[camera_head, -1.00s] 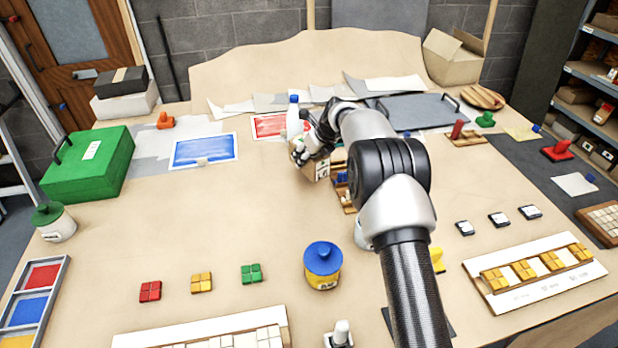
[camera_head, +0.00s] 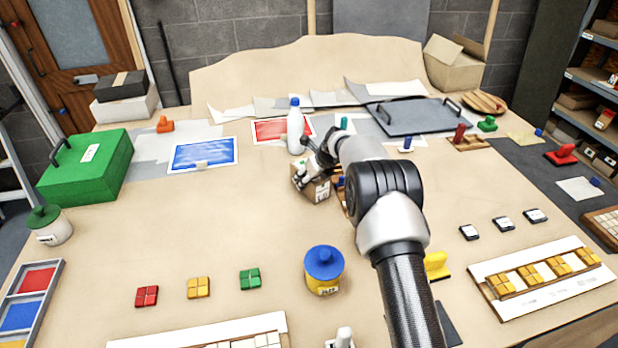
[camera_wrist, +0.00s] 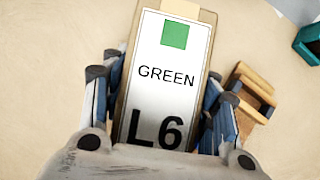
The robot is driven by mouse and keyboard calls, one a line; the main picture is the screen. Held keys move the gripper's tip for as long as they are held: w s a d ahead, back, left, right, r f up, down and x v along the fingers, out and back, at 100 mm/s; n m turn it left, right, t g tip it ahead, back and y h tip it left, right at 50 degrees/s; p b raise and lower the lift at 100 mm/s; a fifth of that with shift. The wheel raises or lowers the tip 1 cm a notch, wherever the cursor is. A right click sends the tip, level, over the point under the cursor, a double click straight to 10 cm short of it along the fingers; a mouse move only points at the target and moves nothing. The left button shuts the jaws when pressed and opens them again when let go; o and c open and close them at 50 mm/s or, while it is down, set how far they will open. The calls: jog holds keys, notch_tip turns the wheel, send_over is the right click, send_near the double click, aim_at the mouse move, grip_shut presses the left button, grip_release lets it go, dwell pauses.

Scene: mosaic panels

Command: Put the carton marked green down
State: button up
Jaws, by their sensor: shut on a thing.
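The carton marked green (camera_head: 317,190) is in my gripper, near the middle of the table in the head view. In the wrist view the carton (camera_wrist: 165,75) shows a white label with a green square, the word GREEN and L6. My gripper (camera_head: 312,176) is shut on it; in the wrist view the fingers (camera_wrist: 160,110) press along its two sides. I cannot tell whether the carton's underside touches the table. My arm hides part of what lies right of it.
A wooden piece (camera_wrist: 252,92) lies close to the carton's right in the wrist view. A white bottle (camera_head: 295,130) stands behind my gripper. A blue-lidded yellow jar (camera_head: 323,270) stands in front. The tabletop left of the carton (camera_head: 240,220) is clear.

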jog(key=o, duration=1.8)
jog(key=shift+c, duration=0.2)
jog(key=p+v, duration=0.3)
jog(key=v, duration=0.9)
jog(key=shift+s+r, duration=0.1)
jog(key=shift+r, duration=0.15)
jog(key=s+d+r+n+h, duration=0.1)
jog(key=s+d+r+n, duration=0.1)
jog(key=s+r+n, duration=0.75)
jog(key=s+d+r+n, duration=0.2)
jog(key=s+r+n, duration=0.4)
jog(key=s+r, duration=0.65)
jog(key=s+d+f+n+h, duration=0.1)
jog(key=s+d+f+n, duration=0.1)
jog(key=s+n, duration=0.5)
jog(key=s+d+f+n+h, duration=0.1)
jog(key=s+n, duration=0.5)
jog(key=s, duration=1.4)
notch_tip(320, 180, down, 3)
jog(key=shift+d+r+n+g+h, duration=0.3)
jog(key=shift+d+n+g, duration=0.1)
jog(key=shift+d, duration=0.3)
